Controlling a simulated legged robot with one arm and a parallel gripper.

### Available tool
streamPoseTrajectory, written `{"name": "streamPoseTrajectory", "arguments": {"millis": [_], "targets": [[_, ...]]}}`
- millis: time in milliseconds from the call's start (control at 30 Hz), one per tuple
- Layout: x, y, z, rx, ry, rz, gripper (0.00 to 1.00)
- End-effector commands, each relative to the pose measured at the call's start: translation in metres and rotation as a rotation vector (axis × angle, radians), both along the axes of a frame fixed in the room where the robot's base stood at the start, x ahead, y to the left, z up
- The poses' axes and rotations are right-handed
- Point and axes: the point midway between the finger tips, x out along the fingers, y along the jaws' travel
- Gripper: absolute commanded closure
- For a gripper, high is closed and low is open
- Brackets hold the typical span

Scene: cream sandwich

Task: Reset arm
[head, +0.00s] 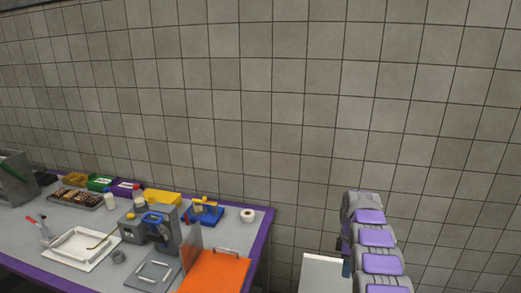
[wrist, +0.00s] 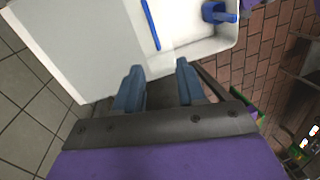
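My arm, grey with purple panels, stands at the right of the head view. My gripper shows in the wrist view (wrist: 158,82) with its two blue-grey fingers apart and nothing between them. In the head view the gripper's fingers cannot be made out. Just beyond the fingertips in the wrist view is a white surface (wrist: 75,50) with a raised rim at its right side. A thin blue stick (wrist: 151,24) and a blue piece (wrist: 218,13) lie on it.
A purple-edged table (head: 262,232) at the left carries an orange board (head: 215,274), a white tray (head: 82,248), a grey machine (head: 160,225), a blue-and-yellow device (head: 206,211) and a roll (head: 247,216). A white surface (head: 322,273) stands beside my arm. A tiled wall (head: 300,100) is behind.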

Motion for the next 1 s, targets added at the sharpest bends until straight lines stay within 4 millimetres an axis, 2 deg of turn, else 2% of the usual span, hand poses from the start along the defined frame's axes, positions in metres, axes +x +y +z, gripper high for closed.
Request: {"name": "streamPoseTrajectory", "arguments": {"millis": [33,200,567,800,1000], "targets": [[-0.005,0.005,0.015,-0.013,0.003,-0.026,0.60],[-0.022,0.019,0.056,-0.057,0.000,-0.133,0.60],[-0.082,0.054,0.130,-0.128,-0.003,-0.357,0.60],[-0.137,0.080,0.170,-0.162,-0.007,-0.505,0.60],[-0.188,0.101,0.194,-0.182,-0.015,-0.628,0.60]]}}
